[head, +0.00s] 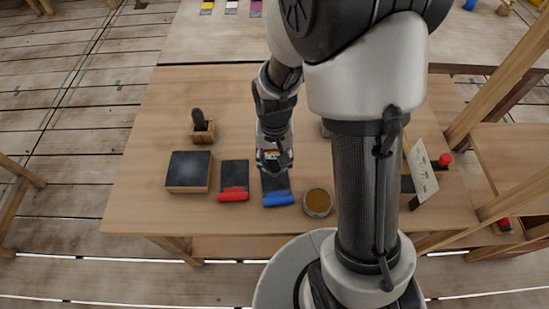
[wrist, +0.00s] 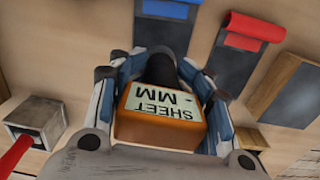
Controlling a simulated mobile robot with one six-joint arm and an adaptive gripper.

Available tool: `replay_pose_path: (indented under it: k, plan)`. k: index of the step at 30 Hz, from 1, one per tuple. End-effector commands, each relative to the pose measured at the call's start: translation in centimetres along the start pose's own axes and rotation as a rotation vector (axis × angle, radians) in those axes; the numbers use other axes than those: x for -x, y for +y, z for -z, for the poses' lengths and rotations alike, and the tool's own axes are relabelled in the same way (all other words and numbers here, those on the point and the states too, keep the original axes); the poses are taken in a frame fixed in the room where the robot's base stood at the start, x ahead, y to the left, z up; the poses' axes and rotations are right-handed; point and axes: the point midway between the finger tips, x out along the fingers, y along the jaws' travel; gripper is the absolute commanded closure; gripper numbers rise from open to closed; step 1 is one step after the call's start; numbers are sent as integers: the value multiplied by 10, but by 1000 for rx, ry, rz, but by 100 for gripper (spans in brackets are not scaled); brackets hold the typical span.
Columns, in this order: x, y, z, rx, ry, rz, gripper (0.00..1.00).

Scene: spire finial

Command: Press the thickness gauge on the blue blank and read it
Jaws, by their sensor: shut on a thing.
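My gripper (head: 274,161) is shut on the thickness gauge (wrist: 160,130), an orange box with a pale display and a black nose. In the wrist view the display is upside down and reads "SHEET MM" with a dash; no number shows. The blue blank (head: 276,186) is a dark plate with a blue roll-like end at the table's front. It also shows in the wrist view (wrist: 165,32), beyond the gauge's nose. My gripper is over its far end in the head view. I cannot tell whether the nose touches the plate.
The red blank (head: 234,175) lies left of the blue one, with a dark-topped wooden block (head: 188,170) further left. A round tin (head: 317,203) stands close on the right. A wooden holder (head: 202,133) is behind. A written card (head: 422,172) leans at the right.

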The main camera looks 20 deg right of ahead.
Motion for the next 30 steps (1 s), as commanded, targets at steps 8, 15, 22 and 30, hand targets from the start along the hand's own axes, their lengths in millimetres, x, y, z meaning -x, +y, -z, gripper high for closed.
replay_pose_path:
  k: [8,15,22,30]
  plan:
    - [-4,0,0,0,0,0,87]
    - [-11,0,0,0,-1,0,87]
    - [-18,0,0,0,-1,0,87]
    - [-26,0,0,0,-1,0,87]
